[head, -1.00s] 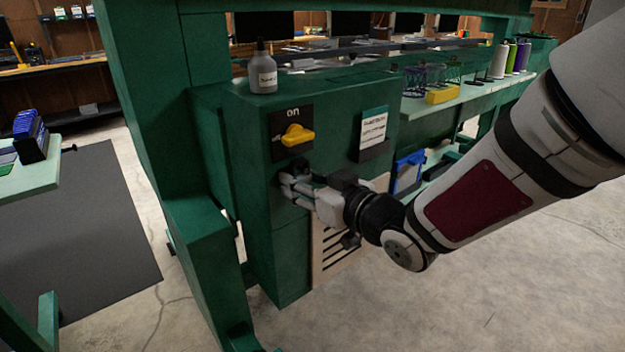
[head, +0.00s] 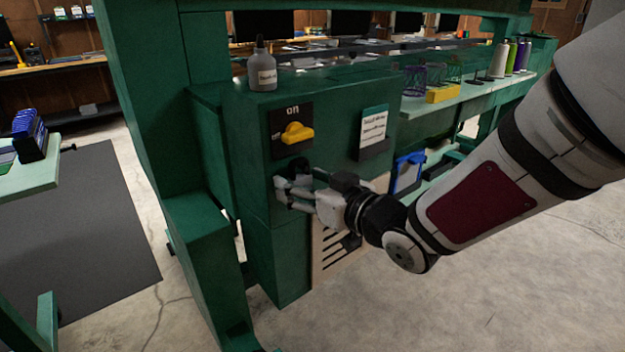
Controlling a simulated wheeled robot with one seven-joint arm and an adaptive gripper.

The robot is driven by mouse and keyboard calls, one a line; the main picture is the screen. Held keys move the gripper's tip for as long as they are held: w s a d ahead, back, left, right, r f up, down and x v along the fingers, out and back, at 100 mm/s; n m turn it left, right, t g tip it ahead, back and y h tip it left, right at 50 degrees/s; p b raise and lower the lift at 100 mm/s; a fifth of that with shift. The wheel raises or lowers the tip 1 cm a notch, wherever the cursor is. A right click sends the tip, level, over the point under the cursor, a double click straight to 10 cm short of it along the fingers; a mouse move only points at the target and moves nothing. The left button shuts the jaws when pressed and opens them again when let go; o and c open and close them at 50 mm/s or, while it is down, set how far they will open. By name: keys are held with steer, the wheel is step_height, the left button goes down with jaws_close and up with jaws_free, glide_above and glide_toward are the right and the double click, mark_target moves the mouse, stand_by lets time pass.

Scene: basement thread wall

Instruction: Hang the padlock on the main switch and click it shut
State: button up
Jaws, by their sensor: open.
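The main switch is a yellow knob (head: 297,132) on a black plate marked "on" (head: 291,112), on the front of the green cabinet (head: 247,180). My gripper (head: 284,188) is open at the cabinet front, below the switch plate. Its fingers are close to the green face; I cannot tell whether they touch it. A dark shape shows at the fingertips, but I cannot make out whether it is the padlock. I see no padlock clearly anywhere.
A grey bottle (head: 263,68) stands on the cabinet top. A card in a black holder (head: 373,132) is right of the switch. A slatted panel (head: 335,250) lies below my wrist. Thread cones (head: 500,60) stand on the shelf at right. The floor at right is clear.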

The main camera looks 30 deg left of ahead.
steer(key=v, duration=1.2)
steer(key=w+d+f+m+t+h, duration=0.1)
steer(key=w+d+m+t+h, duration=0.2)
steer(key=d, duration=0.5)
steer(key=w+d+m+t+h, duration=0.1)
steer(key=w+d+h, duration=0.2)
steer(key=d+h, duration=0.3)
steer(key=s+d+m+g+h, duration=0.2)
steer(key=s+d+m+h, duration=0.3)
steer(key=d, duration=0.5)
steer(key=s+d+m+g+h, duration=0.2)
steer(key=s+d, duration=0.6)
steer(key=d, duration=0.2)
steer(key=s+d+m+g+y, duration=0.15)
steer(key=s+g, duration=0.35)
steer(key=s, duration=1.2)
step_height(320, 180, up, 26)
steer(key=t+p, duration=0.3)
steer(key=p, duration=2.2)
steer(key=shift+r+m, duration=0.2)
steer(key=shift+m, duration=0.25)
steer(key=shift+h, duration=0.25)
